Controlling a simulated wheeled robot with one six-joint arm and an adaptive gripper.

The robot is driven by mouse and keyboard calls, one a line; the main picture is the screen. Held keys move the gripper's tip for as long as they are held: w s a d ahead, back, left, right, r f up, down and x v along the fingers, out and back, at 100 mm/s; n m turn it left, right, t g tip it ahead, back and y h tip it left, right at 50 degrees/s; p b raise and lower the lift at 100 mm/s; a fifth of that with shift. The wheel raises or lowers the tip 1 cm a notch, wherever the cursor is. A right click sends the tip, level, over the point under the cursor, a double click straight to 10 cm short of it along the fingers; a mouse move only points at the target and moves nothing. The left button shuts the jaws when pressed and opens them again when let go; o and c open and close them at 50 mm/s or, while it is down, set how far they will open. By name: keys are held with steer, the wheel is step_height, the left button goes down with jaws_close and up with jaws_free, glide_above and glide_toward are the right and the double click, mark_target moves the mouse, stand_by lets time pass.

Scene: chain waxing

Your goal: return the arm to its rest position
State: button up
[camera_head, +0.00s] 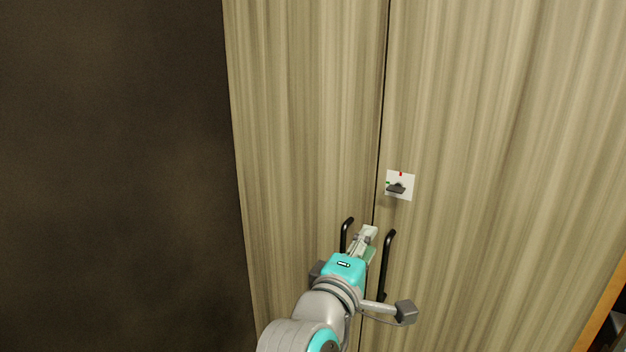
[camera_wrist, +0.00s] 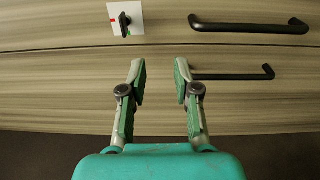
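My gripper (camera_head: 368,241) is in front of a tall wood-grain cabinet, between its two black door handles in the head view. In the wrist view my gripper (camera_wrist: 159,84) has its two green-padded fingers spread apart with nothing between them. The left door handle (camera_head: 344,236) and the right door handle (camera_head: 387,264) show in the head view, the left one partly hidden by my gripper. In the wrist view both black handles, the upper (camera_wrist: 248,25) and the lower (camera_wrist: 234,75), lie to the right of the fingers. I cannot tell whether the gripper touches a handle.
A white plate with a dark rotary switch (camera_head: 397,188) is on the right door (camera_head: 500,150), above its handle. The cabinet doors are closed, with a narrow seam between them. A dark brown surface (camera_head: 110,170) fills the left. An orange edge (camera_head: 603,305) shows at bottom right.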

steer(key=s+d+f+y, duration=0.1)
steer(key=s+f+y, duration=0.3)
steer(key=f, duration=0.6)
steer(key=s+d+f+y, duration=0.1)
steer(key=s+f, duration=0.4)
steer(key=f, duration=0.5)
steer(key=s+d+f+y, duration=0.25)
steer(key=s+f, duration=0.25)
steer(key=f, duration=0.4)
steer(key=s+d+f+m+y, duration=0.1)
steer(key=s+m, duration=0.5)
steer(key=s, duration=0.9)
steer(key=s+d+f+m+y, duration=0.1)
steer(key=s+m, duration=0.5)
steer(key=s, duration=1)
steer(key=shift+d+f+g, duration=0.25)
steer(key=shift+f+g, duration=0.15)
steer(key=shift+f, duration=0.35)
steer(key=shift+s, duration=0.1)
